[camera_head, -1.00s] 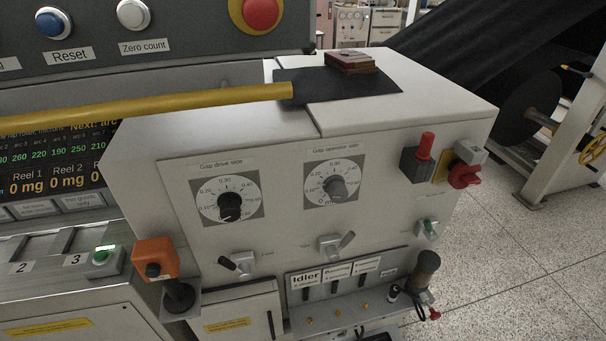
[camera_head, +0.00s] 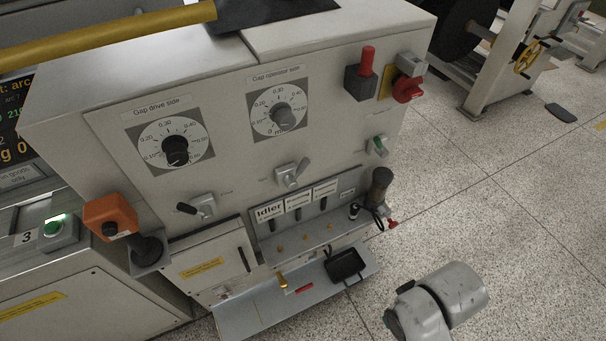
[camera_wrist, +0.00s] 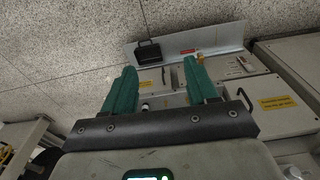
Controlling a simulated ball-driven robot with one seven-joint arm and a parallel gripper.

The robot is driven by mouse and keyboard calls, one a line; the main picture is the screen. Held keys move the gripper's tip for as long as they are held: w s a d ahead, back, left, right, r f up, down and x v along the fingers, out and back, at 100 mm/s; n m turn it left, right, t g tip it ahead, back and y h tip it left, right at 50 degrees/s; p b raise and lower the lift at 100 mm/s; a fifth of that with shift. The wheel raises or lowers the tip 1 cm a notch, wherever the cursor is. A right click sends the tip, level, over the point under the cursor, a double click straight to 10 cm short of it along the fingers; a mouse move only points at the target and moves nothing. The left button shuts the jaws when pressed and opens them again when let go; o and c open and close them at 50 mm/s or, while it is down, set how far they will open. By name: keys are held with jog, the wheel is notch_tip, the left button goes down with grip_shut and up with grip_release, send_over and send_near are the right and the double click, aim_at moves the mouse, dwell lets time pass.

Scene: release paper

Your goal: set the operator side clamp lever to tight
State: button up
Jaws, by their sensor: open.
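The operator side clamp lever (camera_head: 291,174) is a small grey lever on a metal block, below the operator side gap dial (camera_head: 280,112) on the machine's front panel. Its handle tilts up to the right. The markings beside it are too small to read. The similar drive side lever (camera_head: 199,207) has a dark handle pointing left. My gripper (camera_wrist: 160,66) shows in the wrist view with two green fingers apart and nothing between them. It is away from the lever, which I cannot make out in that view. In the head view, only a grey part of my arm shows at lower right.
A dark cylinder (camera_head: 380,186) stands at the labelled rack's right end. A low shelf (camera_head: 245,318) with a black tray (camera_head: 345,265) juts out below. Open floor lies right.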

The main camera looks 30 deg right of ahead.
jog(key=w+f+m+y, duration=0.1)
jog(key=w, duration=0.1)
jog(key=w+a+f+m+t+y+b, duration=0.1)
jog(key=w+f+y, duration=0.1)
jog(key=w, duration=0.1)
jog(key=w+f+m+t+y+b, duration=0.1)
jog(key=w+f, duration=0.1)
jog(key=w, duration=0.1)
jog(key=shift+w+a+f+y, duration=0.1)
jog(key=shift+a+f+y, duration=0.05)
jog(key=shift+a+y, duration=0.25)
jog(key=c, duration=0.8)
jog(key=w+m+t+y, duration=0.1)
jog(key=w, duration=0.1)
jog(key=w+m+t+y+b, duration=0.1)
jog(key=w, duration=0.2)
jog(key=w+m+t+y, duration=0.1)
jog(key=w, duration=0.1)
jog(key=shift+w+d+r+t+b, duration=0.2)
jog(key=shift+t+b, duration=0.1)
jog(key=shift+b, duration=0.1)
grip_shut()
jog(key=w+d+r+m+t+y+b, duration=0.2)
jog(key=w+d+r+m+t+y, duration=0.1)
jog(key=w+d+r+m+t, duration=0.5)
jog(key=shift+w+d+r+t+b, duration=0.3)
jog(key=shift+w+d+r+t, duration=0.7)
jog(key=shift+w+r+t, duration=0.35)
jog(key=shift+s+r, duration=0.1)
jog(key=shift+s, duration=0.05)
